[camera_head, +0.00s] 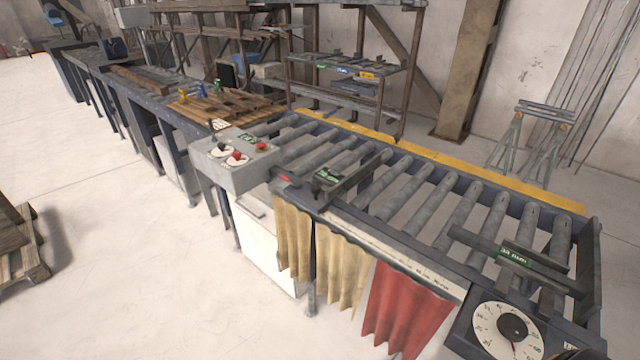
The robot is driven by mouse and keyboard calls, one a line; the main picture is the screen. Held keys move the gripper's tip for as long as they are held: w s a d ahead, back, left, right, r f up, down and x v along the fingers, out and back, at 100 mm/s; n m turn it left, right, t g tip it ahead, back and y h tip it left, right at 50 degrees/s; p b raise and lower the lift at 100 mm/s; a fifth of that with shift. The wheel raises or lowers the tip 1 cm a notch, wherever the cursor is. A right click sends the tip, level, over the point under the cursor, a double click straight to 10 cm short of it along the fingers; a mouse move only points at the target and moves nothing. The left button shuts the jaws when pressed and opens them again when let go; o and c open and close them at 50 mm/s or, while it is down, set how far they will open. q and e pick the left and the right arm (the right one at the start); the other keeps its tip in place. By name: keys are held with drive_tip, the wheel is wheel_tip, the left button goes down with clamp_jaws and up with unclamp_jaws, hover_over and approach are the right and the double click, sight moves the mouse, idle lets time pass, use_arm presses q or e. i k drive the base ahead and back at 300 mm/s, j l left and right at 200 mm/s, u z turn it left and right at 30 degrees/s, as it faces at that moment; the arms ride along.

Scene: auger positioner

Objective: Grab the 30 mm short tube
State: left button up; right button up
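No short tube can be told for certain. A dark bar-like piece (352,181) with a small green label lies across the near rail of the roller conveyor (400,178); its label is too small to read surely. A second dark piece (520,262) with a green label lies on the conveyor's right end; its label seems to end in "mm", but the number is unclear. A rack shelf (345,72) at the back bears small green, blue and yellow labels; any tubes there are too small to make out. Neither of my grippers is in view.
A grey control box (235,160) with red buttons stands left of the rollers. A round dial (507,330) is at the lower right. Tan and red curtains (405,308) hang below the conveyor. A pallet (20,245) lies at the left; the floor between is clear.

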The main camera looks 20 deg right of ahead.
sight(579, 291)
drive_tip(key=z, duration=2.15)
drive_tip(key=i+l, duration=0.3)
drive_tip(key=i, duration=0.2)
drive_tip(key=z, duration=0.05)
